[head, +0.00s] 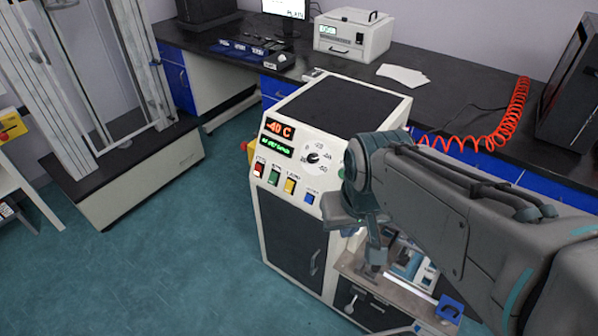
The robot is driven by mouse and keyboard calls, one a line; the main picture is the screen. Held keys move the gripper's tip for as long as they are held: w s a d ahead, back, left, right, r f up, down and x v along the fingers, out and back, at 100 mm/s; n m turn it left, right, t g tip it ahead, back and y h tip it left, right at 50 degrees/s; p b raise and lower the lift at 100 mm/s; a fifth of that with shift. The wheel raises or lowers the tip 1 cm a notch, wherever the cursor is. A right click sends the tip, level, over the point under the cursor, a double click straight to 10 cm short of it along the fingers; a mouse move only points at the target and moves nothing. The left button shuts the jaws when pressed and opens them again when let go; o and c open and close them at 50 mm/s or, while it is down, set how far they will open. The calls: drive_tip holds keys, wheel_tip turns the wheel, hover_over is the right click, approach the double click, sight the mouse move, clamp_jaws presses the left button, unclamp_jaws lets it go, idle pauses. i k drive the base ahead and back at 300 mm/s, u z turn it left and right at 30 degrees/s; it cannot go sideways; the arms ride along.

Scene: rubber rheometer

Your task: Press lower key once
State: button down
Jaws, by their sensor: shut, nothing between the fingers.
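The white machine's sloped front panel (278,205) faces left of my arm. It carries a row of keys with small labels that I cannot read: a red key (259,169), a green key (274,177), a yellow key (290,186) and a blue key (309,198). I cannot tell which one is the lower key. My gripper (374,272) is shut and empty, pointing down to the right of the panel, apart from these keys. My arm hides the panel's right part.
Above the keys are a red display (280,129) reading about -40 C, a green display (277,147) and a dial (313,158). A wooden-topped bench (350,262) with small devices is below my gripper. Open floor (190,250) lies to the left.

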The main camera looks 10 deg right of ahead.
sight(308, 199)
drive_tip(key=z, duration=2.05)
drive_tip(key=k, duration=0.6)
drive_tip(key=u, duration=1.2)
